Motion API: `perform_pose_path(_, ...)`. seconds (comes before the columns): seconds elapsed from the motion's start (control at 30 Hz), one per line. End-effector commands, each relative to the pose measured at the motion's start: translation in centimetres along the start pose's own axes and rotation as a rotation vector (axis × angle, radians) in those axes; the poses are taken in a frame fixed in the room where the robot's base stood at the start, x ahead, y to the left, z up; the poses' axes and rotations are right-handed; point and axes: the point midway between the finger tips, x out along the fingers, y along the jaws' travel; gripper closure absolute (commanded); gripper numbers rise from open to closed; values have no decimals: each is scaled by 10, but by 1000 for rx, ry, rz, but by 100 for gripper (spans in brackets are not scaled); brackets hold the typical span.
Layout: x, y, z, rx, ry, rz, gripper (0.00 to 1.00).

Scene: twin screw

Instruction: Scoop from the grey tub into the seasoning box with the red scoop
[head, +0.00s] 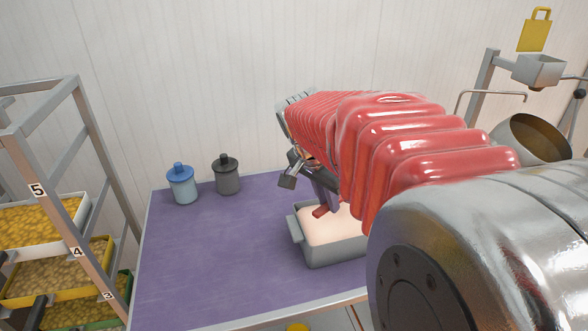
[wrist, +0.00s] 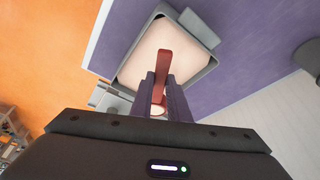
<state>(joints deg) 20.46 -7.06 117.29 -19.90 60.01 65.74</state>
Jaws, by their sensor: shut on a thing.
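The grey tub (head: 318,256) stands on the purple table top, filled with a pale, smooth material. It also shows in the wrist view (wrist: 208,68). My gripper (head: 322,201) is over the tub, its dark fingers pointing down. In the wrist view my gripper (wrist: 163,82) is shut on the red scoop (wrist: 164,60), which lies across the pale fill from above. A bit of the scoop (head: 320,211) shows at the fingertips in the head view. I cannot tell whether the scoop touches the fill or is loaded. I cannot make out the seasoning box.
A blue canister (head: 182,184) and a dark grey canister (head: 227,175) stand at the table's back left. The purple table (head: 215,255) is clear left of the tub. A metal rack (head: 80,130) with filled trays stands at the left. My red-sleeved arm hides the table's right part.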

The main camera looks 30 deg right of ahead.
Motion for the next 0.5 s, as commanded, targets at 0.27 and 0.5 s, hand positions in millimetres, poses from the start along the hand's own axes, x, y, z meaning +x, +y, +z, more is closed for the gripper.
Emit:
perform_pose_path(0.27,0,-6,0,-74,-4,-29,100)
perform_pose_path(0.5,2,-37,5,-318,-14,-117,100)
